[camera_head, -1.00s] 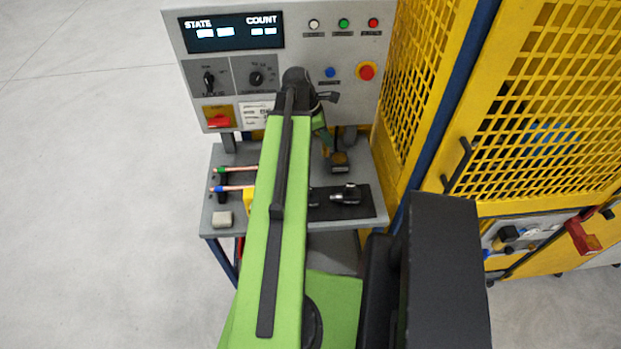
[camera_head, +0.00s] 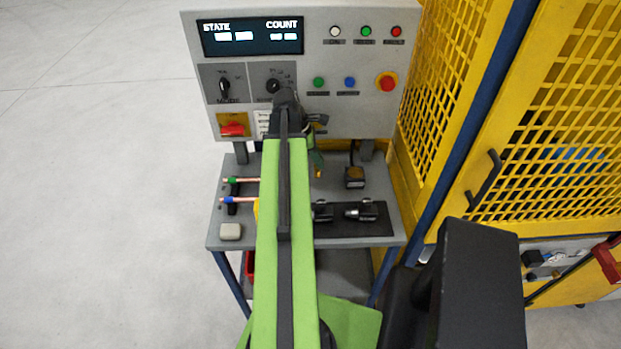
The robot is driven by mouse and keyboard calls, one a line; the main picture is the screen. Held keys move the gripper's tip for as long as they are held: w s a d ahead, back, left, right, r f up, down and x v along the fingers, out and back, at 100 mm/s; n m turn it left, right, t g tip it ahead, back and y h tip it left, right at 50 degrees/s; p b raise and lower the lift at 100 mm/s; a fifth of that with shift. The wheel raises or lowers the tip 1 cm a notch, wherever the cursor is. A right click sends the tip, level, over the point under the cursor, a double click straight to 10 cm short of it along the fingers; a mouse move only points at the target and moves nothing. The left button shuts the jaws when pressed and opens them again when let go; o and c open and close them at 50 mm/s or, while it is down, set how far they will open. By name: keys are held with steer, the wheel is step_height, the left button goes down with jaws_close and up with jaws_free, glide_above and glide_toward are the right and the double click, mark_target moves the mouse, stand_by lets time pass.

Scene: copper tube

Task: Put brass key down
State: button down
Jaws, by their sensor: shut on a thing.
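My gripper (camera_head: 317,163) hangs at the end of my green arm over the back of the grey bench (camera_head: 227,237). It is partly hidden by the arm. A small yellow-gold bit at its tip looks like the brass key (camera_head: 318,174), and the jaws are shut on it. The key is too small to make out its shape. It is left of a small black block with a tan top (camera_head: 355,177). I cannot tell how high the key is above the bench.
Copper tubes with green (camera_head: 240,181) and blue (camera_head: 238,200) marks lie at the left. A pale block (camera_head: 230,232) is at the front left. The control panel (camera_head: 355,115) rises behind; a yellow cage (camera_head: 555,130) stands right.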

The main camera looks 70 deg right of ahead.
steer(key=f+b, duration=0.1)
steer(key=f, duration=0.1)
steer(key=w+f+b, duration=0.1)
steer(key=b, duration=0.1)
steer(key=w+f+b, duration=0.1)
steer(key=f, duration=0.1)
steer(key=shift+w+a+f+b, duration=0.1)
steer(key=shift+w+f+b, duration=0.1)
steer(key=shift+f+b, duration=0.2)
steer(key=shift+r, duration=0.25)
steer(key=shift+f, duration=0.15)
steer(key=c, duration=1.9)
jaws_free()
steer(key=o, duration=0.4)
